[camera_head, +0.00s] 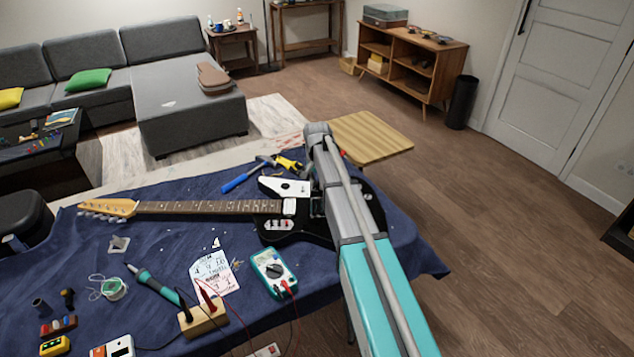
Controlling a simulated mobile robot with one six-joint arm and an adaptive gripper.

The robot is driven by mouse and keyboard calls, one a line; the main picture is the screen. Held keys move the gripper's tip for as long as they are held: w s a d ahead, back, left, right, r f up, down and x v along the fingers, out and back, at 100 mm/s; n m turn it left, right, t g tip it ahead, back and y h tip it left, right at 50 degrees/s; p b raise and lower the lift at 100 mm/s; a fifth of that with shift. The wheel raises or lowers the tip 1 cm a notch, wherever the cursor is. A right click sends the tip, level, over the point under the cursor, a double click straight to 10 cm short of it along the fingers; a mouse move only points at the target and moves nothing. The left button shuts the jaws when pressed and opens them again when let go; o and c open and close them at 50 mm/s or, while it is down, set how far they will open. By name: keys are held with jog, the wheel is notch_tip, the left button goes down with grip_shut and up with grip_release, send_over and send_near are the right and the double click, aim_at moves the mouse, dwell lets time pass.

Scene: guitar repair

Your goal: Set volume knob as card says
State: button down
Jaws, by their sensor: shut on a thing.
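A black electric guitar (285,230) with a white pickguard lies on the blue cloth (150,235), its neck pointing left. The right part of its body is hidden behind my grey and teal arm, and I cannot make out the volume knob. A white card (211,272) with dark and red handwriting lies on the cloth below the guitar neck; its writing is too small to read surely. My arm reaches up from the lower right and bends over the guitar body. My gripper and its fingertips are hidden behind the arm, so I cannot see what they touch.
A teal multimeter (273,271) and a wooden block (203,320) with leads lie in front of the guitar. A soldering iron (153,284) and solder spool (113,288) lie left of the card. A blue-handled tool (240,180) lies behind the neck.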

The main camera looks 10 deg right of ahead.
jog(key=m, duration=0.3)
jog(key=shift+a+m, duration=0.1)
jog(key=shift+m, duration=0.2)
jog(key=m, duration=0.4)
dwell(0.3)
jog(key=shift+c, duration=2.3)
grip_release()
jog(key=shift+r, duration=0.1)
